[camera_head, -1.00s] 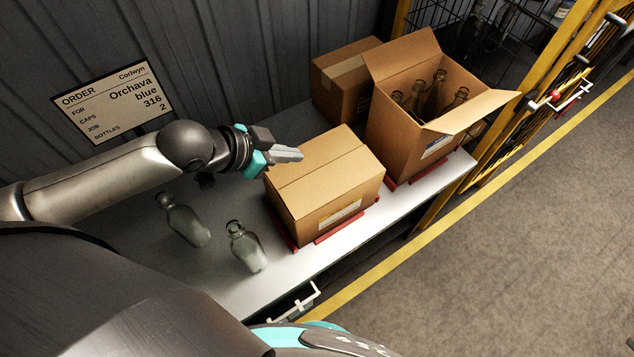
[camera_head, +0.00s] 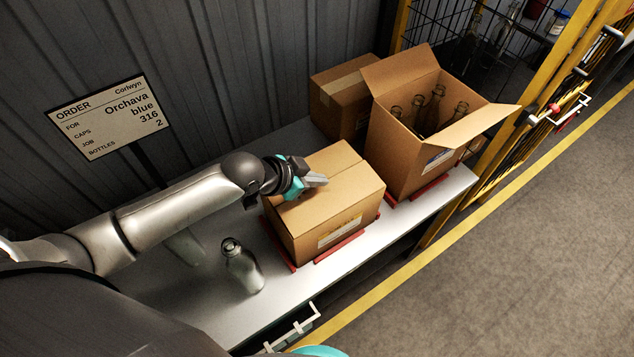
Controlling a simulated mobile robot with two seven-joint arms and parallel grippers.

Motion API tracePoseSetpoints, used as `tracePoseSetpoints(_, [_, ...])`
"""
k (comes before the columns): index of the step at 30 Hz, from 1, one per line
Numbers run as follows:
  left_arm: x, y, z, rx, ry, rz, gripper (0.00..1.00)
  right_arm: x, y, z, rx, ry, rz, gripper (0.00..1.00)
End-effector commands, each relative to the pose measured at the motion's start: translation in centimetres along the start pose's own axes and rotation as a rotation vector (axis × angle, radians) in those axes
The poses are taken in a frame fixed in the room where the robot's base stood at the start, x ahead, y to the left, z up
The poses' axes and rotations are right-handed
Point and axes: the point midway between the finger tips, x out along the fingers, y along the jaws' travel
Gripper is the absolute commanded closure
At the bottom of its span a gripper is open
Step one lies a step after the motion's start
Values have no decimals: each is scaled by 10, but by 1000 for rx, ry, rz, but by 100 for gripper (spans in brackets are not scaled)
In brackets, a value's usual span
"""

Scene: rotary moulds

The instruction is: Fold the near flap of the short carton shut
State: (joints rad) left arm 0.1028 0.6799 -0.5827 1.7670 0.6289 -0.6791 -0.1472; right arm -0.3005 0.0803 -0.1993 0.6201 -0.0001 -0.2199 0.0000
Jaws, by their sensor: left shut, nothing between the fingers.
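The short carton (camera_head: 348,217) is a brown box on red rails, in the middle of the bench. Its top flaps look flat and closed, with a seam running across the top. A pale label is on its near side. My left gripper (camera_head: 318,180) is shut and empty. Its fingertips are over the top of the short carton near the seam; I cannot tell if they touch it. The gripper and wrist hide part of the far left of the top. My right gripper is not in view.
A taller open carton (camera_head: 400,165) with several bottles stands to the right, flaps spread. A closed carton (camera_head: 335,112) is behind. A clear bottle (camera_head: 243,270) stands on the bench (camera_head: 215,310) to the left; another is partly behind my arm. An order sign (camera_head: 110,118) stands at the back left.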

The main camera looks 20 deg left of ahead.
Motion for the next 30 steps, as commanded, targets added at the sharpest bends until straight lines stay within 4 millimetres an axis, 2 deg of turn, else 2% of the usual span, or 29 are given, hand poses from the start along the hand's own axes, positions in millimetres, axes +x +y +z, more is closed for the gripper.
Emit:
tracePoseSetpoints(5, [9, 0, 9, 0, 1, 0, 100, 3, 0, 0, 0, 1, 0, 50])
tracePoseSetpoints(17, [11, 0, 11, 0, 1, 0, 100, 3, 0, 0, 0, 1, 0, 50])
tracePoseSetpoints(23, [24, -3, 24, 0, -2, 0, 100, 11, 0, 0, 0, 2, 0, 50])
tracePoseSetpoints(30, [24, -2, 28, 0, -12, 2, 100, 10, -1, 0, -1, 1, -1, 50])
